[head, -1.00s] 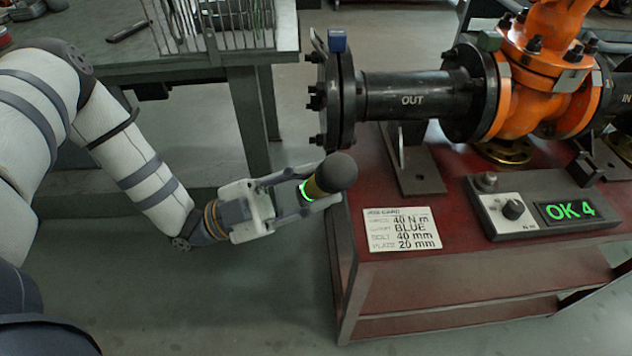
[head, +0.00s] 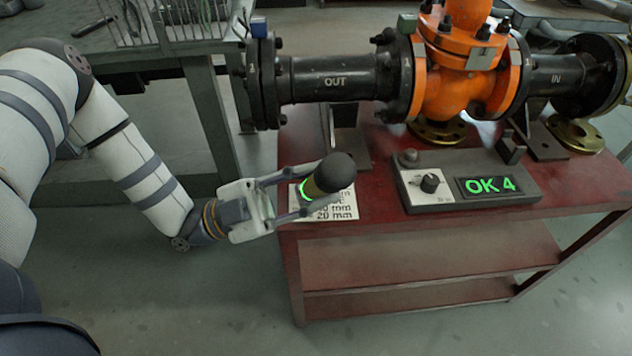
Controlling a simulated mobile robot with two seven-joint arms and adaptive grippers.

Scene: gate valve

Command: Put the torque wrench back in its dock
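My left gripper (head: 308,190) is shut on the torque wrench (head: 326,183), one finger on each side of it. The wrench shows a rounded black end, an olive-yellow band and a glowing green ring; I see it nearly end-on, so the rest of its length is hidden. In the picture it overlaps the white job card (head: 337,212) at the red bench's left end; its height above the bench is hard to tell. I cannot identify a dock for certain. A grey control box (head: 467,185) with a knob and a green "OK 4" display sits on the bench. My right gripper is not in view.
The red bench (head: 420,262) carries an orange gate valve (head: 450,80) with black pipes marked OUT and IN. The left flange (head: 262,85) overhangs the bench's left end. A grey table (head: 150,68) with a rack of thin rods stands behind left. Floor is clear in front.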

